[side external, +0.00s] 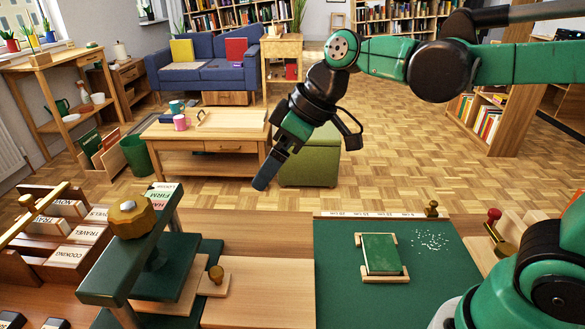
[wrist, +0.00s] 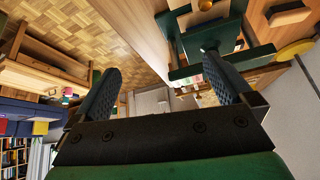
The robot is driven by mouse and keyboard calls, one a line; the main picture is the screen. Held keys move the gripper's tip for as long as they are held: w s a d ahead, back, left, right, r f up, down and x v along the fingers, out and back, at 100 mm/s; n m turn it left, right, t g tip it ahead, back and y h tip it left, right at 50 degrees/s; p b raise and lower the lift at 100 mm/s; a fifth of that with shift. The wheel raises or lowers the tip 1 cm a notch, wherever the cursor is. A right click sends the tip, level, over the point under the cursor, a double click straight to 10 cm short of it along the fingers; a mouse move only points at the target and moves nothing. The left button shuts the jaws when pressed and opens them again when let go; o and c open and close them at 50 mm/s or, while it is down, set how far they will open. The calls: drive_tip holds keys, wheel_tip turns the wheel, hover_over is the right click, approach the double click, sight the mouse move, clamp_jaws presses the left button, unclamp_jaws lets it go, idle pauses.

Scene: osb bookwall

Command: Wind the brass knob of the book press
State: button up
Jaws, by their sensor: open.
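The book press (side external: 107,277) is a dark green frame at the lower left of the side view. Its faceted brass knob (side external: 131,219) sits on top of the crossbeam. My gripper (side external: 265,180) hangs in the air to the right of and above the knob, apart from it, with its fingers pointing down and left. In the wrist view the gripper (wrist: 160,75) has its two fingers spread, with nothing between them. The green press (wrist: 185,40) shows beyond the right finger, and a yellow brass-coloured piece (wrist: 294,50), probably the knob, is at the right.
A wooden board with a small brass knob (side external: 216,273) lies right of the press. Wooden trays of lettered blocks (side external: 72,232) stand left of it. A green book (side external: 380,252) lies on the green mat (side external: 345,295). The space between gripper and press looks clear.

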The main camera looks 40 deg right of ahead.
drive_tip(key=s+d+f+m+t+h, duration=0.2)
drive_tip(key=s+d+f+m+h, duration=0.1)
drive_tip(key=s+d+m, duration=0.3)
drive_tip(key=shift+s+d+f+m+h, duration=0.15)
drive_tip(key=shift+d+f+m+h, duration=0.15)
drive_tip(key=shift+d+f, duration=0.45)
drive_tip(key=n+g+y, duration=0.2)
drive_tip(key=n+y, duration=1.1)
drive_tip(key=n, duration=0.1)
approach(147, 203)
drive_tip(key=x, duration=0.6)
drive_tip(key=shift+a+f, duration=0.1)
drive_tip(key=shift+a, duration=0.45)
drive_tip(key=shift+x, duration=2.65)
drive_tip(key=shift+d+f, duration=0.1)
